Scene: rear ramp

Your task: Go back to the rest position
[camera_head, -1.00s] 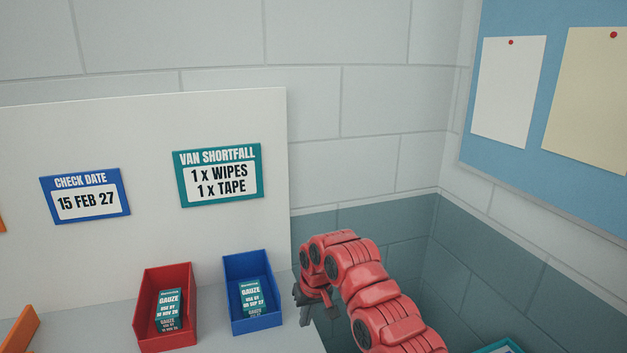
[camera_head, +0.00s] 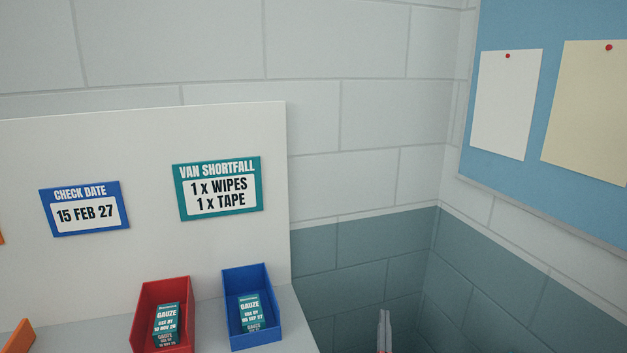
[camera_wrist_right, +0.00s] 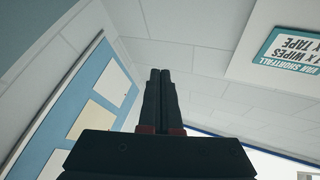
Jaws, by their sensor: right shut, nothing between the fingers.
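My right gripper (camera_head: 384,330) shows only by its grey fingertips at the bottom of the head view, pointing up, to the right of the counter. In the right wrist view the same gripper (camera_wrist_right: 160,75) has its two dark fingers together with nothing between them. The rest of my right arm is out of the head view. My left gripper is in neither view.
A red bin (camera_head: 141,324) and a blue bin (camera_head: 272,300), each with gauze boxes, stand on the counter (camera_head: 300,325). A white panel (camera_head: 150,135) with signs rises behind. A blue pinboard (camera_head: 550,20) hangs at right. The space right of the counter looks clear.

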